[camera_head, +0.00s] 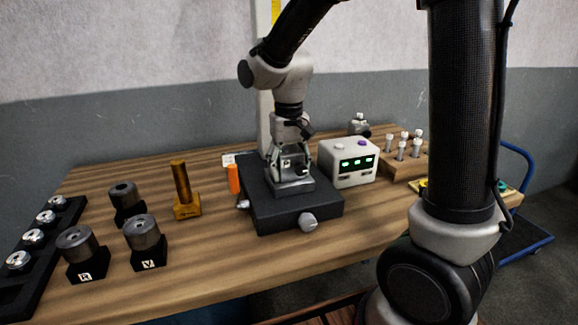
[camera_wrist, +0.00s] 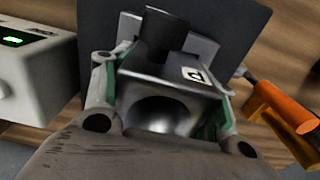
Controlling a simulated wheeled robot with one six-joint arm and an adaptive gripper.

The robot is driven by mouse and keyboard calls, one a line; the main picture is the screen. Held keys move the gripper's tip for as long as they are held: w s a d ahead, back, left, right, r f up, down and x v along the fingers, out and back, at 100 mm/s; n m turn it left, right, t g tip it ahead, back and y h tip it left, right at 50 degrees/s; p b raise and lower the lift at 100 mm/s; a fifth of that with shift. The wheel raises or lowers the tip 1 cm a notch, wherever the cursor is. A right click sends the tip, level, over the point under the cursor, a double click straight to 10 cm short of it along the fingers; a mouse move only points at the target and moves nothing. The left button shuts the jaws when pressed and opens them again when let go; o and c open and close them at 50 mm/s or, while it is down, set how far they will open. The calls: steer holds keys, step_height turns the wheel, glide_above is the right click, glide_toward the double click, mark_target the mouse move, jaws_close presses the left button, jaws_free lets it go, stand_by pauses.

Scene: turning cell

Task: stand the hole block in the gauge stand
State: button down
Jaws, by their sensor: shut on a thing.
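My gripper (camera_head: 290,166) points down over the gauge stand, a black slab (camera_head: 265,210) with a silver knob (camera_head: 308,223) on its front. In the wrist view my gripper (camera_wrist: 165,95) has its green-lined fingers on both sides of the grey hole block (camera_wrist: 150,72), shut on it. The block has a round bore facing the camera and a small white label. In the head view a pale metal piece shows just under the fingers, low over the slab. The fingers hide much of the block, so I cannot tell whether it touches the stand.
A white meter box (camera_head: 348,163) with green displays stands close right of the stand. Several dark cylindrical parts, including one (camera_head: 145,234) labelled V, and a black rack are further left. The front table strip is clear.

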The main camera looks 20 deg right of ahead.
steer(key=shift+s+f, duration=0.1)
steer(key=shift+f, duration=0.15)
steer(key=shift+s+f, duration=0.15)
steer(key=shift+f, duration=0.25)
steer(key=c, duration=0.8)
jaws_free()
steer(key=o, duration=0.4)
steer(key=shift+w+f, duration=0.2)
steer(key=shift+r, duration=0.2)
step_height(320, 180, up, 12)
steer(key=shift+f, duration=0.1)
